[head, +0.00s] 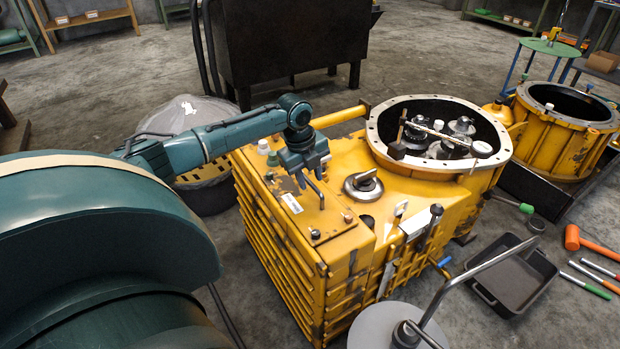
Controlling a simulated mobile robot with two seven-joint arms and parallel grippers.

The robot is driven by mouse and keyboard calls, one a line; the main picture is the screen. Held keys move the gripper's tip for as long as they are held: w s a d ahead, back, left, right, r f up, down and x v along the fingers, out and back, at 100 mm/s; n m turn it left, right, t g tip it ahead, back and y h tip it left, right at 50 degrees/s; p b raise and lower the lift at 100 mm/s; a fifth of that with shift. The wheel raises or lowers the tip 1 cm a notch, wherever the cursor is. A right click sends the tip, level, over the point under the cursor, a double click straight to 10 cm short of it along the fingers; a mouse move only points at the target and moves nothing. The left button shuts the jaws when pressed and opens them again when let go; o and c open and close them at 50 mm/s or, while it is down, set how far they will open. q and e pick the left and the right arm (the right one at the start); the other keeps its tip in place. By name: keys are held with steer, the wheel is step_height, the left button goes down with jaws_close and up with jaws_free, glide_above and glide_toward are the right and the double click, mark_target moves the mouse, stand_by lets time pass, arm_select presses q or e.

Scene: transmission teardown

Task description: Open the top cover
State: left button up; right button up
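The yellow transmission housing (385,235) stands on the floor in the middle, its large round flange (378,140) open and showing dark parts inside. A flat yellow plate (325,222) with bolts lies along its left top and looks like the top cover; it appears closed. A round silver cap with a handle (362,185) sits on the housing between the plate and the flange. My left gripper (314,190) points down just above the plate, left of the cap. Its fingers look apart with nothing between them; contact with the plate cannot be told. My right gripper is not in view.
A second yellow ring housing (568,118) stands at the right. A black tray (510,278), an orange mallet (590,242) and several hand tools lie on the floor at right. A grey disc with a bent bar (385,325) is in front. A dark bin (295,40) stands behind.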

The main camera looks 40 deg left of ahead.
arm_select(q)
steer(key=shift+f, duration=0.35)
steer(key=shift+c, duration=0.4)
jaws_close()
